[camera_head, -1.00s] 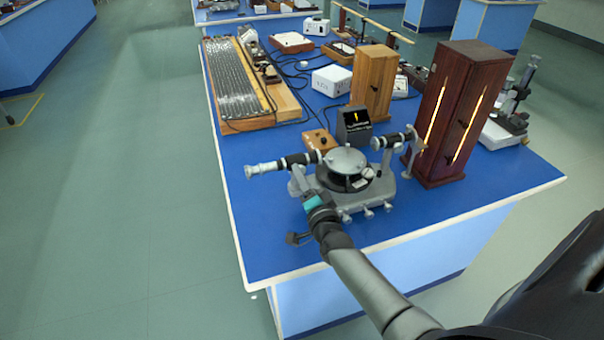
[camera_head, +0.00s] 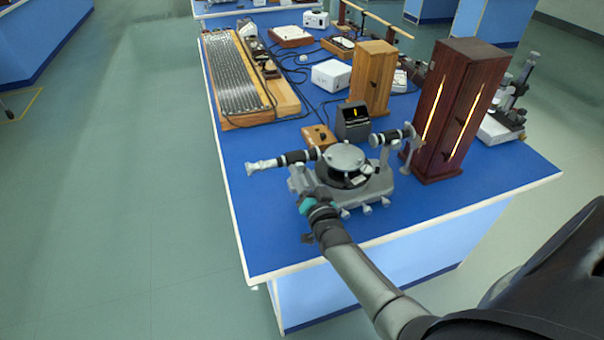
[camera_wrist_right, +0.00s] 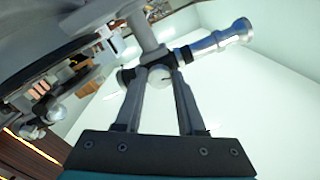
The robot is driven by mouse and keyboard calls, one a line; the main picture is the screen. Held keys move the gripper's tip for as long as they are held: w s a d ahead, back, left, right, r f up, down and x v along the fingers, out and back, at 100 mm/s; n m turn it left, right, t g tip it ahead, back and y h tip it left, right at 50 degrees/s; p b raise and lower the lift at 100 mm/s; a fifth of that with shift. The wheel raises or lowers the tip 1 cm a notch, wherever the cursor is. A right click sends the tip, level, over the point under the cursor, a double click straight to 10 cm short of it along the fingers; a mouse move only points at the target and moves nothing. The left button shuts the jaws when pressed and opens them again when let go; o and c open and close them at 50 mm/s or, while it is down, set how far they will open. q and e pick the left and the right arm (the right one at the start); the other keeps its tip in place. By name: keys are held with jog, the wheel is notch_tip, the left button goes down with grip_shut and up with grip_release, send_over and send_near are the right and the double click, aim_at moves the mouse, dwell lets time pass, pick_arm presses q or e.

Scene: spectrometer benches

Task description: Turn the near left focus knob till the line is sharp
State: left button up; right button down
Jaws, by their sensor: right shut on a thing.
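The spectrometer (camera_head: 345,180) stands near the front left of the blue bench, with a round grey table on top. Its left telescope (camera_head: 290,160) has a black barrel and silver eyepiece, also seen in the right wrist view (camera_wrist_right: 222,40). My right gripper (camera_head: 305,188) reaches in from the front, beneath this telescope. In the right wrist view its fingers (camera_wrist_right: 157,75) close around a small grey focus knob (camera_wrist_right: 158,72) beside the barrel. A small dark screen (camera_head: 353,121) behind the spectrometer shows a short yellow line; its sharpness is too small to judge. My left gripper is out of view.
A tall dark-red wooden case (camera_head: 460,108) with glowing slits stands right of the spectrometer. A lighter wooden case (camera_head: 372,77) and a small wooden box (camera_head: 318,137) stand behind. The bench's near left edge is close to my right gripper; its front right surface is clear.

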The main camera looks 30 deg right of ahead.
dwell(0.3)
jog(key=c, duration=0.5)
grip_release()
jog(key=p+v, duration=0.1)
jog(key=v, duration=1.4)
jog(key=shift+s, duration=0.2)
jog(key=shift+f, duration=0.1)
